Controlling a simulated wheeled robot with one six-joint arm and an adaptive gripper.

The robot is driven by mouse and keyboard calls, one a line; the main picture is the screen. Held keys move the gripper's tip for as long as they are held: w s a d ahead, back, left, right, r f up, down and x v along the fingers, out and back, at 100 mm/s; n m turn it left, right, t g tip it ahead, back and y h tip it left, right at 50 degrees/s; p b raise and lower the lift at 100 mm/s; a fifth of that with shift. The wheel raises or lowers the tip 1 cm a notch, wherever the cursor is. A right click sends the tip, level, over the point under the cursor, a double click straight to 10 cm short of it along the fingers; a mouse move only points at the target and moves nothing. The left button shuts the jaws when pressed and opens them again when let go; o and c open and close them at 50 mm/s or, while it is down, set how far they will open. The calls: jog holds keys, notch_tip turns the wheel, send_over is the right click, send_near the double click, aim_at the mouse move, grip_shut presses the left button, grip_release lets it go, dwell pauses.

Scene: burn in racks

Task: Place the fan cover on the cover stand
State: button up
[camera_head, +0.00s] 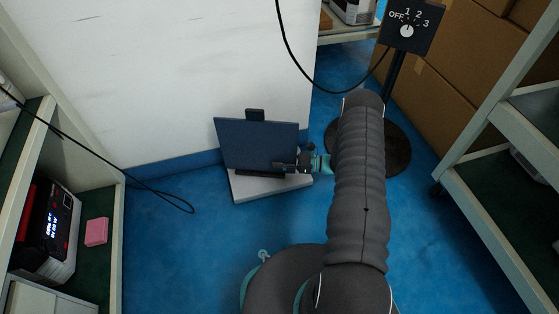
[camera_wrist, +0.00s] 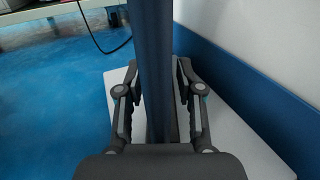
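The fan cover appears to be the dark blue flat panel (camera_head: 258,145) with a black tab on its top edge. It stands nearly upright, leaning slightly, on a white base with a black holder, which I take for the cover stand (camera_head: 245,191). My gripper (camera_head: 285,166) is at the panel's lower right. In the wrist view, the panel (camera_wrist: 155,60) runs edge-on between my gripper's two fingers (camera_wrist: 158,75). Narrow gaps seem to show on both sides. The white base (camera_wrist: 235,140) lies beyond. The panel's bottom contact is partly hidden.
A white wall (camera_head: 170,70) with blue skirting stands close behind the base. A switch post (camera_head: 410,28) is behind my arm. Shelving with a device (camera_head: 52,225) and pink block (camera_head: 96,232) is at left; a rack (camera_head: 490,160) is at right. Blue floor is free in front.

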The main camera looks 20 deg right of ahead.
jog(key=shift+r, duration=0.1)
jog(key=shift+d, duration=0.2)
jog(key=v, duration=1.1)
jog(key=shift+s+d, duration=0.15)
jog(key=shift+d, duration=0.15)
